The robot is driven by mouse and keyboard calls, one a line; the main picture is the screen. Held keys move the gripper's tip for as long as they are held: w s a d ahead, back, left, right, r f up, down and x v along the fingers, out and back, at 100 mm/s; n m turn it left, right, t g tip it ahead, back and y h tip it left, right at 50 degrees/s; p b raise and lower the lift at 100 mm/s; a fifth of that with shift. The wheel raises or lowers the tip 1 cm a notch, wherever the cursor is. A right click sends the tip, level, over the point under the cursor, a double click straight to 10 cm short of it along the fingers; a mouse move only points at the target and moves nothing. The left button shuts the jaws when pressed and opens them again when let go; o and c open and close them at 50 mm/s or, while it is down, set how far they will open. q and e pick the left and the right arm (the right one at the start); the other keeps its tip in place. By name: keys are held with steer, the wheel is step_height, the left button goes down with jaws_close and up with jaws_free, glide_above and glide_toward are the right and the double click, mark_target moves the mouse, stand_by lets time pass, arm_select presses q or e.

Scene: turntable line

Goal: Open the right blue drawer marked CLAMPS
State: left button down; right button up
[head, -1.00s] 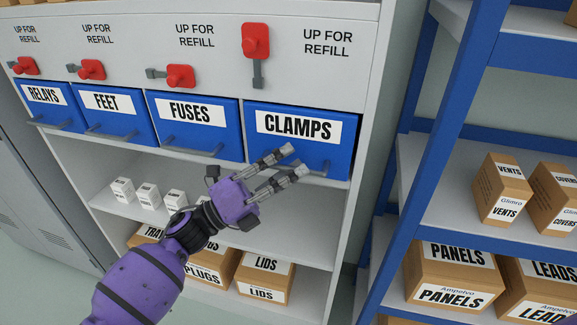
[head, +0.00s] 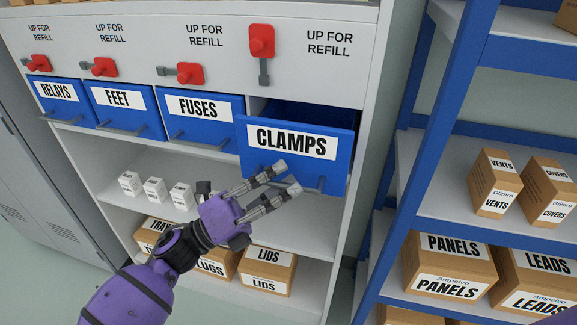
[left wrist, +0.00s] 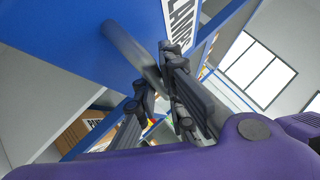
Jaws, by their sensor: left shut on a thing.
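The blue CLAMPS drawer (head: 258,164) is the rightmost in the row and stands partly pulled out, with a dark gap showing above its front. My left gripper (head: 281,178) is at its grey bar handle (head: 319,184) below the label. In the left wrist view the fingers (left wrist: 160,88) are shut around the handle bar (left wrist: 128,48), close to the blue drawer front (left wrist: 65,40). The inside of the drawer is mostly dark. My right gripper is not in view.
The FUSES drawer (head: 207,132), FEET drawer (head: 128,122) and RELAYS drawer (head: 65,110) are shut. The red lever above CLAMPS (head: 261,41) hangs with its grey end down; others point sideways. A blue shelf rack (head: 420,150) with boxes stands close on the right.

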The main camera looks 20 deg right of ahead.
arm_select(q)
steer(key=s+a+p, duration=0.2)
steer(key=s+a, duration=0.6)
steer(key=s, duration=0.4)
steer(key=shift+s+a, duration=0.3)
steer(key=shift+s, duration=0.05)
steer(key=c, duration=2.1)
jaws_free()
steer(key=v, duration=1.2)
steer(key=shift+f, duration=0.1)
